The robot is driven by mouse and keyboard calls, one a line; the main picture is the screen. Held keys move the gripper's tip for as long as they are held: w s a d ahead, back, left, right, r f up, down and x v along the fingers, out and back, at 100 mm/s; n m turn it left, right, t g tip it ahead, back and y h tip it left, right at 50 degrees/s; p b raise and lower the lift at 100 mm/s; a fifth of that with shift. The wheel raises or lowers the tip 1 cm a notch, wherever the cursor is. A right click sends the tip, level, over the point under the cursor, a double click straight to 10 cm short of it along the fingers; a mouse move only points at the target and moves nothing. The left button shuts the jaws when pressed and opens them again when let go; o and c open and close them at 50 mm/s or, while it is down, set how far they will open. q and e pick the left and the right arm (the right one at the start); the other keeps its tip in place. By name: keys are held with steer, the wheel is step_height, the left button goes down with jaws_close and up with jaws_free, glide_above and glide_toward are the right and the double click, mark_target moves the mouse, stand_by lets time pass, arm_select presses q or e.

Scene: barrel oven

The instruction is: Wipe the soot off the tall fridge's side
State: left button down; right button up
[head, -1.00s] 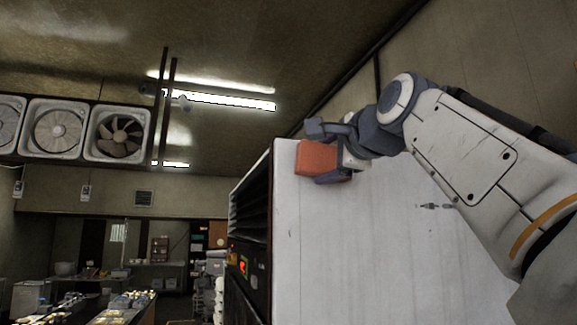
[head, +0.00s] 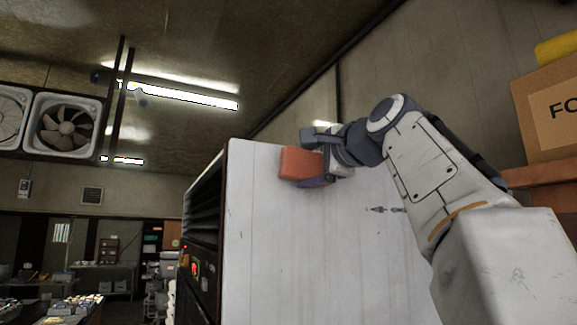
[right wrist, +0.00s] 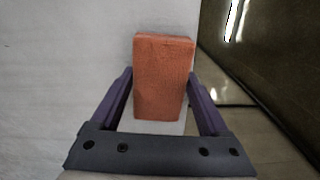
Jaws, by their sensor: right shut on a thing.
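The tall fridge (head: 290,240) shows its white side panel in the head view, with its dark front at the left. Small dark marks (head: 380,210) show on the panel, right of and below my right gripper. My right gripper (head: 314,168) is shut on an orange-red sponge block (head: 298,163) near the top of the panel. In the right wrist view the block (right wrist: 163,78) sits between the two purple fingers, close to the pale panel (right wrist: 60,70). I cannot tell if the block touches the panel. My left gripper is in neither view.
A cardboard box (head: 550,110) stands on a shelf (head: 545,176) at the right, with a yellow thing on top. Wall fans (head: 64,126) and a lit ceiling lamp (head: 178,95) are at the upper left. A counter with trays (head: 65,310) is at the lower left.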

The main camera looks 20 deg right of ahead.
mark_target(256, 163)
steer(key=shift+w+d, duration=0.1)
steer(key=shift+d, duration=1.7)
steer(key=shift+s+a, duration=0.15)
steer(key=shift+a, duration=3.15)
steer(key=shift+s+a, duration=0.1)
steer(key=shift+a, duration=3.2)
steer(key=shift+s, duration=0.1)
steer(key=shift+s+d+b, duration=0.1)
steer(key=shift+s+b, duration=0.45)
steer(key=shift+s, duration=2.35)
steer(key=shift+s+b, duration=0.35)
steer(key=shift+s, duration=1.15)
